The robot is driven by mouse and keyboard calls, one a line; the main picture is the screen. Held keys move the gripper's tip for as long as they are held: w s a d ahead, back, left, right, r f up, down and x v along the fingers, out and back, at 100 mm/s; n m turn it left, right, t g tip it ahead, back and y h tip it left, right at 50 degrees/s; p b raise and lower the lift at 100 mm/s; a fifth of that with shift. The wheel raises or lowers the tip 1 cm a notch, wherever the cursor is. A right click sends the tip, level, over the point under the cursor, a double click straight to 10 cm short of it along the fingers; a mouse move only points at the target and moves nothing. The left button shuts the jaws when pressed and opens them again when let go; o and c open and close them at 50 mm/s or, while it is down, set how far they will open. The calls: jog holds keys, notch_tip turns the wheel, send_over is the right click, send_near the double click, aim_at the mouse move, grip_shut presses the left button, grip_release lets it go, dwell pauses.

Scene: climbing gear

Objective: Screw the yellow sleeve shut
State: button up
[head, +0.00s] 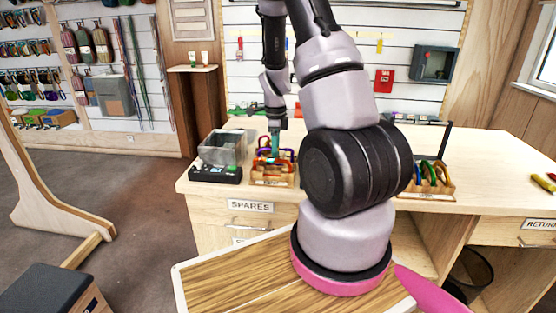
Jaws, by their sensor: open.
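My gripper (274,152) is over the left part of the wooden counter, pointing down at a small wooden tray (271,182) of coloured carabiners (284,167). It is open, and its fingertips are close to the carabiners; I cannot tell whether they touch any. Red, orange and purple carabiners show around the fingertips. I cannot make out a yellow sleeve there; it is too small or hidden. A second wooden rack (438,188) on the right of the counter holds several carabiners (428,174), partly behind my arm.
A clear-lidded bin (222,148) and a black tray (214,174) stand just left of the carabiner tray. A waste basket (470,270) is below.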

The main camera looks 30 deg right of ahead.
jog(key=shift+w+d, duration=0.4)
jog(key=shift+w, duration=0.25)
jog(key=shift+r, duration=0.2)
dwell(0.3)
jog(key=shift+r, duration=1.25)
jog(key=shift+s+a, duration=0.4)
jog(key=shift+s, duration=0.2)
jog(key=shift+f, duration=0.1)
